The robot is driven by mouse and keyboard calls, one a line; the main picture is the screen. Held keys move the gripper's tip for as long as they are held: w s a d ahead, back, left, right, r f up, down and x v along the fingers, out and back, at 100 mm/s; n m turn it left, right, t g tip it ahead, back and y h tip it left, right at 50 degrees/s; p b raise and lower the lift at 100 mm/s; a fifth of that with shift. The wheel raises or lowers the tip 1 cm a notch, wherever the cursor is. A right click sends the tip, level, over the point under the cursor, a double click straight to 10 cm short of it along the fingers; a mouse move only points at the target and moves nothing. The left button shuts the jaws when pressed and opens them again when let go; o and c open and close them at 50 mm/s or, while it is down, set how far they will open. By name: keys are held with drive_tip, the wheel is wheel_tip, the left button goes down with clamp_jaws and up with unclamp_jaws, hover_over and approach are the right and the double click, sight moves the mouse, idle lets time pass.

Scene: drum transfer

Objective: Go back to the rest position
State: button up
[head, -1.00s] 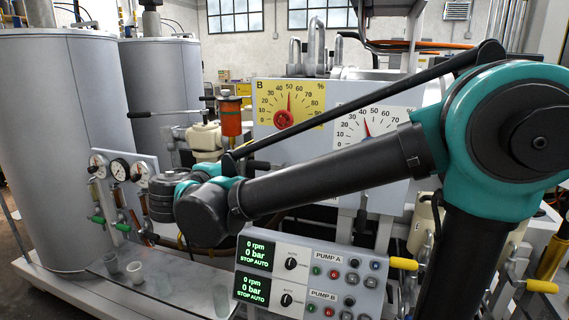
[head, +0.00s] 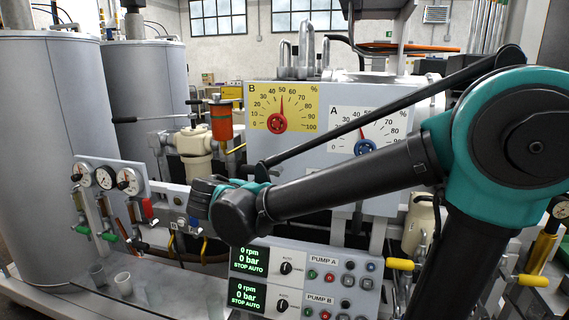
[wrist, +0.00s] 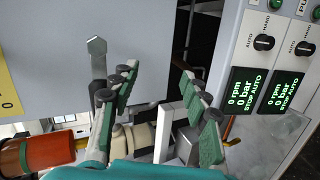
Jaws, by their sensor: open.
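My gripper (wrist: 159,76) is open and empty in the wrist view. Its two green-padded fingers stand apart, with a dark gap and pale machine parts behind them. In the head view my wrist (head: 232,210) hangs in front of the machine, left of the dial box and just above the pump panel's upper left corner. My own arm links hide most of the gripper there, and the fingers do not show clearly.
The pump panel (head: 318,257) is below my forearm; it also shows in the wrist view (wrist: 278,62). The dial box (head: 318,92) stands behind. Gauges (head: 105,178), an orange cylinder (head: 221,122) and a large tank (head: 40,150) are left. Small cups (head: 123,283) stand on the lower shelf.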

drive_tip(key=d+f+m+g, duration=0.3)
drive_tip(key=d+f, duration=0.5)
drive_tip(key=d, duration=0.3)
drive_tip(key=s+d+f+m+g+y, duration=0.4)
drive_tip(key=s+d+f+m, duration=0.5)
drive_tip(key=s+d+f, duration=0.5)
wheel_tip(320, 180, down, 3)
drive_tip(key=shift+s+d+m+g+y, duration=0.25)
drive_tip(key=shift+d+m+g+y, duration=0.05)
drive_tip(key=shift+y, duration=0.3)
